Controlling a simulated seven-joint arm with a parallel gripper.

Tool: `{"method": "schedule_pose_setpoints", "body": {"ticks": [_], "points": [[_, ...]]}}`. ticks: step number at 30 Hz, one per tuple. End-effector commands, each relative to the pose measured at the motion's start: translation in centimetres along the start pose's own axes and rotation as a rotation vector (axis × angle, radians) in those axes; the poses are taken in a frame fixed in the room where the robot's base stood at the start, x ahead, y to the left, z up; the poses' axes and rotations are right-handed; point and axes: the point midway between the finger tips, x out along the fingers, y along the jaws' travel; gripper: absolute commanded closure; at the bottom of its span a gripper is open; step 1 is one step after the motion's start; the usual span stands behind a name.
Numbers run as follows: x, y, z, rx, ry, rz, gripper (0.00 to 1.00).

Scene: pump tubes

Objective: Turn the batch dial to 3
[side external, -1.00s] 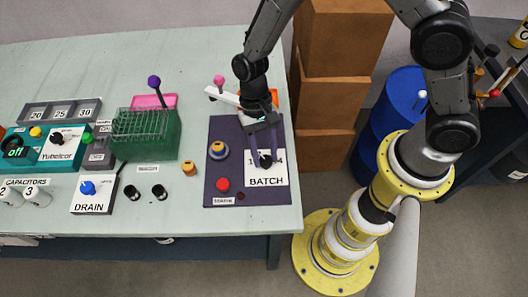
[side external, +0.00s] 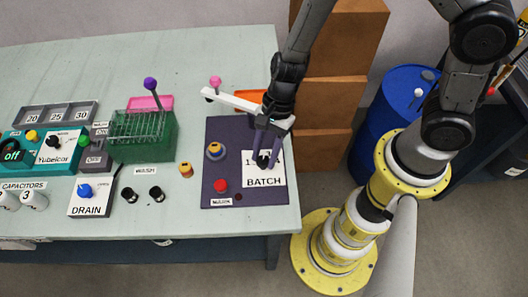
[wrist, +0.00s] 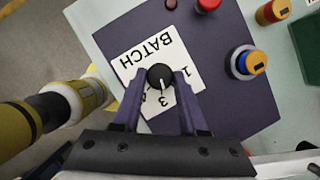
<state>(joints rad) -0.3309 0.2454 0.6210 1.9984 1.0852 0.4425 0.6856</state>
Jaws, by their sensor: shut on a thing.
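The batch dial (side external: 264,159) is a small black round knob on a white card labelled BATCH (side external: 265,182). In the wrist view the knob (wrist: 160,76) shows a white pointer line directed down toward the printed 3 (wrist: 163,101). A 1 (wrist: 186,72) is printed to its right, and another number at its lower left is partly hidden by a finger. My gripper (wrist: 159,84) has its two purple fingers on either side of the knob, shut on it. In the side view my gripper (side external: 264,151) reaches down onto the dial and hides part of the card.
The purple panel (side external: 222,133) also carries a red button (side external: 221,186) and a blue-and-yellow knob (side external: 215,151). Brown boxes (side external: 335,100) stand behind the table's right edge.

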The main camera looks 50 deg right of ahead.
Motion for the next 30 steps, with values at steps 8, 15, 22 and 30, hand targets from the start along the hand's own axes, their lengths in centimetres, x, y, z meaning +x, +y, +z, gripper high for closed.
{"method": "schedule_pose_setpoints", "body": {"ticks": [8, 15, 22, 30], "points": [[-0.14, 0.03, 0.03, 0.124, 0.000, -0.056, 1.00], [-0.15, 0.03, 0.07, 0.166, -0.001, -0.074, 1.00], [-0.13, 0.04, 0.07, 0.171, -0.001, -0.076, 1.00], [-0.11, 0.04, 0.08, 0.170, -0.001, -0.075, 0.44]]}}
